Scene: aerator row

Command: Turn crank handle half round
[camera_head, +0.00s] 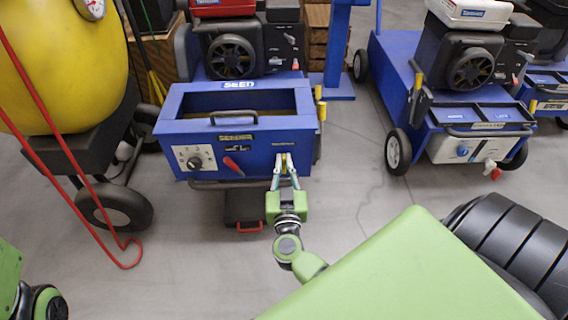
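A blue machine (236,136) with an open-topped bin stands at centre left. My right gripper (284,163) is at the right end of its front panel, pointing away from me. My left gripper is out of view; only part of a green arm shows at the lower left.
The front panel carries a dial (194,161) and a red lever (233,166). A second blue machine (455,115) stands at the right. Grey floor (350,190) lies clear between the machines.

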